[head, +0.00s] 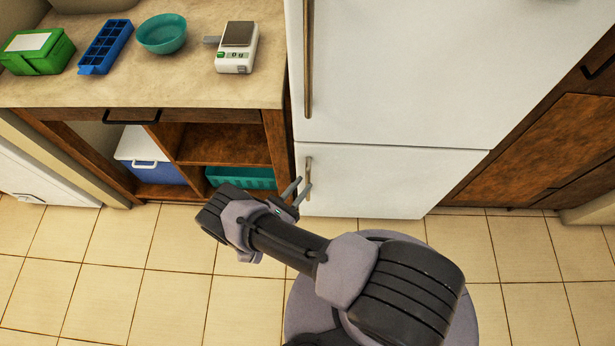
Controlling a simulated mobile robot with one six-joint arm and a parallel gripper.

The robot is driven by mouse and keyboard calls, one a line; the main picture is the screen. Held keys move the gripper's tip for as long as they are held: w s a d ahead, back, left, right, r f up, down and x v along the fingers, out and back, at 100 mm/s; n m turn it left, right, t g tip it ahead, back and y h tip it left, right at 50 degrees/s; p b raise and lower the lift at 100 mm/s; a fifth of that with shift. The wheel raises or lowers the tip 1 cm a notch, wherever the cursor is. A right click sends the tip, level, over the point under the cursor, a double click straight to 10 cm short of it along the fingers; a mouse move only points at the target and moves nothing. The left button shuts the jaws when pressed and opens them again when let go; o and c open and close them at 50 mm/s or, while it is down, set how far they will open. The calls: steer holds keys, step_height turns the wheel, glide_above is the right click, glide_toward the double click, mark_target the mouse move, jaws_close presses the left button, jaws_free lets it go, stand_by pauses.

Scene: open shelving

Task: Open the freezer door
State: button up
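The white fridge has a large upper door (400,70) and a lower door (390,180), split by a seam. Which door is the freezer is not labelled; both look shut. The lower door has a short vertical handle (308,168) near its left edge. The upper door has a long brown handle (308,55) on its left side. My gripper (297,191) is in front of the lower door's left edge, with its two fingers apart and empty. It overlaps the lower end of the short handle in the picture; I cannot tell whether it touches it.
A counter (130,85) at the left holds a green box (38,60), a blue ice tray (106,47), a teal bowl (162,34) and a scale (237,48). Open shelves below hold a cooler (150,160) and teal basket (240,177). Tiled floor (150,270) is clear.

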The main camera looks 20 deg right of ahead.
mark_target(308, 177)
steer(key=shift+x, duration=2.1)
jaws_close()
steer(key=shift+a, duration=0.1)
